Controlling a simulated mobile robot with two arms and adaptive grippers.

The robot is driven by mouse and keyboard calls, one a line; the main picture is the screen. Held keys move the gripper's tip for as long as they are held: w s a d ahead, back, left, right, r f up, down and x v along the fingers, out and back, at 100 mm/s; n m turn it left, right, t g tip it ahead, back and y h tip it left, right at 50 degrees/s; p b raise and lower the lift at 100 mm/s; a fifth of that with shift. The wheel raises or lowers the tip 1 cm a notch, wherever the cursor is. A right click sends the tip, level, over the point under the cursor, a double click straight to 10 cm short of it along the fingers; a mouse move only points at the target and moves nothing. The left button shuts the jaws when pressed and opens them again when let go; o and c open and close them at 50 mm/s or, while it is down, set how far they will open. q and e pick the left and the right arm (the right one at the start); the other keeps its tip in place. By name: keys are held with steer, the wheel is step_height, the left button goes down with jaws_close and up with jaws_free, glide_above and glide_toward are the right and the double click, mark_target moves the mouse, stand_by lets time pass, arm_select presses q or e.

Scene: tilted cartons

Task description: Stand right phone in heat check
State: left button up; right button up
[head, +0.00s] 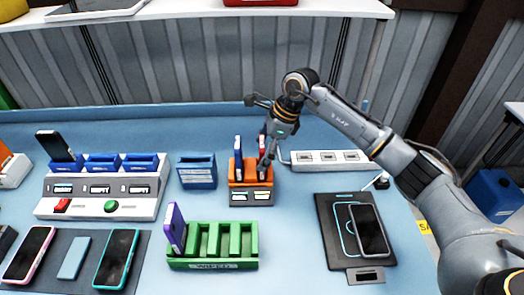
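An orange two-slot holder (251,193) stands mid-table with small label plates on its front. A blue phone (239,158) stands upright in its left slot. A second upright phone (262,143), with red and blue showing, is in or just above the right slot, partly hidden by my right gripper (267,160). That gripper points down at this phone, its fingers beside it; whether they are closed on it is unclear. My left gripper is not in view. No heat check label is readable.
A white console (105,204) with blue cradles holds one leaning phone (59,146). A blue box (197,171) and green rack (212,262) with a purple phone (176,228) stand nearby. A dark pad (334,246) with a phone (369,231) lies right.

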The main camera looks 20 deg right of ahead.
stand_by(0.3)
steer(key=v, duration=1.2)
step_height(320, 180, up, 7)
steer(key=p, duration=0.4)
steer(key=shift+s+f, duration=0.1)
stand_by(0.4)
